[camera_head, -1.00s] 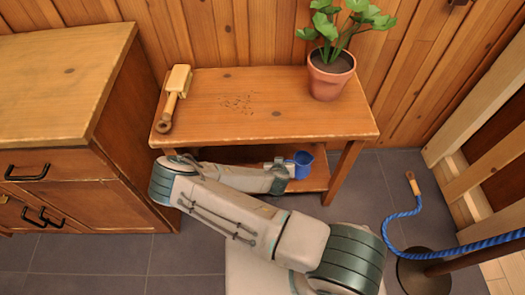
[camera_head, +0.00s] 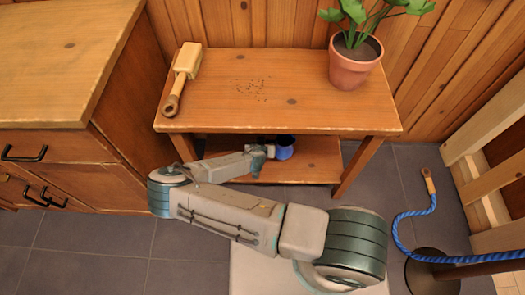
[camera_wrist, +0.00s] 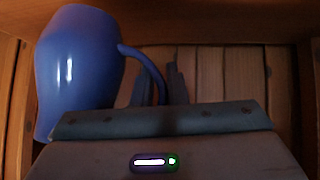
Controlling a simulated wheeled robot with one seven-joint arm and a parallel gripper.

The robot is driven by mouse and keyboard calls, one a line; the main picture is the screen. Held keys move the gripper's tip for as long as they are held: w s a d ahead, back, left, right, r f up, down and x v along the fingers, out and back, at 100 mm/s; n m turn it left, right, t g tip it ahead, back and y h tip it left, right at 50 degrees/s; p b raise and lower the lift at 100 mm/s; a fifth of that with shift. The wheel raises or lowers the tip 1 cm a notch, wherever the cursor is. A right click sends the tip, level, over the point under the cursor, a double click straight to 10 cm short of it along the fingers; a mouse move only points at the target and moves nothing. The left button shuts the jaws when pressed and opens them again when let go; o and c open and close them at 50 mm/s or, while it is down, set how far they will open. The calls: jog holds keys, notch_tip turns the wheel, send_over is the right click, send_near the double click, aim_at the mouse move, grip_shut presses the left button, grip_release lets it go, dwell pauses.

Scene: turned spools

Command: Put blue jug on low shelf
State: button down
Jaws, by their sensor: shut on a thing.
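The blue jug (camera_head: 284,149) is under the table top, at the low shelf (camera_head: 312,168) of the wooden side table. My gripper (camera_head: 262,151) reaches in from the front left and is beside the jug. In the wrist view the jug (camera_wrist: 78,70) stands at the left, nearly upright with a slight lean. My gripper (camera_wrist: 172,85) is shut on the jug's handle (camera_wrist: 146,68). The body of my gripper hides part of the jug's base, so I cannot tell whether it touches the shelf board.
The table top (camera_head: 290,95) lies close above, holding a potted plant (camera_head: 354,65) and a wooden brush (camera_head: 183,78). A cabinet (camera_head: 85,150) stands at the left. A blue rope (camera_head: 405,220) hangs at the right. The shelf's right part is clear.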

jog(key=shift+w+a+f+b, duration=0.1)
jog(key=shift+a+f+b, duration=0.1)
jog(key=shift+f, duration=0.55)
jog(key=shift+s+a+f+b, duration=0.1)
jog(key=shift+f+b, duration=0.15)
jog(key=shift+f, duration=0.5)
jog(key=shift+w+a+f+b, duration=0.1)
jog(key=shift+f+b, duration=0.1)
jog(key=shift+f, duration=0.55)
jog(key=shift+f, duration=0.1)
jog(key=c, duration=1.4)
grip_release()
jog(key=shift+c, duration=0.2)
jog(key=shift+r, duration=0.2)
jog(key=p+v, duration=0.2)
jog(key=v, duration=0.9)
jog(key=shift+s+a+r+p, duration=0.15)
jog(key=shift+s+p, duration=0.2)
jog(key=shift+s, duration=0.05)
